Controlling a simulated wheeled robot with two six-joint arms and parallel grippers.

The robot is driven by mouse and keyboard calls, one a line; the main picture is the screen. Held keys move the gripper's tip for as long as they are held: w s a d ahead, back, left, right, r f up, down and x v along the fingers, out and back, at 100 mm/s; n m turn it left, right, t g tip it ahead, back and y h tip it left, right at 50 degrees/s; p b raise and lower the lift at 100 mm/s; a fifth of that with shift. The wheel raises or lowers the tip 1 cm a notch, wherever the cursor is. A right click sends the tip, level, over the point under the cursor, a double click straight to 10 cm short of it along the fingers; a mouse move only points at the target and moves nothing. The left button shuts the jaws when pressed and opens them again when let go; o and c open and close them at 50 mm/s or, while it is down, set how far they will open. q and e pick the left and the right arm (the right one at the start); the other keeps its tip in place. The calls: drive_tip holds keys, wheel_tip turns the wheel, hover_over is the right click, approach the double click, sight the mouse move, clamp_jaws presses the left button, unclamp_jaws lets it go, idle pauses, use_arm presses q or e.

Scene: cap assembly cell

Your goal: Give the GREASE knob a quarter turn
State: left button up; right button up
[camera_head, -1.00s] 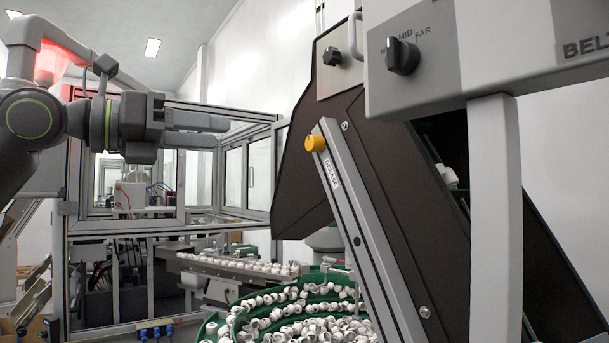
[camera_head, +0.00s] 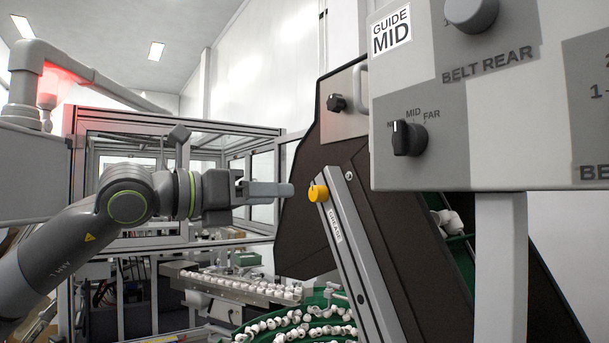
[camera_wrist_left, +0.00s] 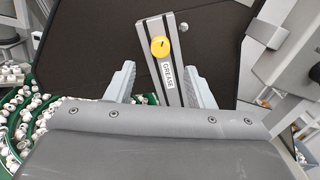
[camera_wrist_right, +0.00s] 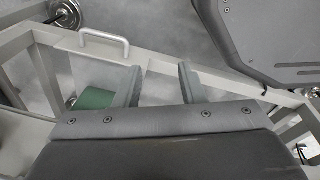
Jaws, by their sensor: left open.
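The yellow GREASE knob (camera_head: 318,192) sits near the top of a slanted aluminium rail (camera_head: 362,260), with a GREASE label (camera_head: 335,225) below it. My left gripper (camera_head: 290,190) points right at the knob, a short way to its left in the head view. In the left wrist view the knob (camera_wrist_left: 160,46) lies ahead of the two fingers (camera_wrist_left: 157,80), between them and apart from them. The left gripper is open and empty. My right gripper (camera_wrist_right: 160,80) shows only in its own wrist view, fingers apart with nothing between them, by a pale frame.
A grey control panel (camera_head: 450,150) with a MID/FAR selector (camera_head: 409,138) and a BELT REAR knob (camera_head: 471,12) hangs at the right. A small black knob (camera_head: 337,103) is above the rail. A green bowl of white caps (camera_head: 300,322) lies below.

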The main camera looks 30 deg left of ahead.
sight(313, 194)
use_arm(q)
drive_tip(key=p+x, duration=0.4)
drive_tip(key=shift+r, duration=0.25)
drive_tip(key=shift+f+p+x, duration=0.1)
drive_tip(key=shift+p+x, duration=0.4)
drive_tip(key=shift+x, duration=0.3)
drive_tip(key=shift+f+p+x, duration=0.15)
drive_tip(key=shift+p+x, duration=0.3)
drive_tip(key=shift+x, duration=0.3)
drive_tip(key=c, duration=1)
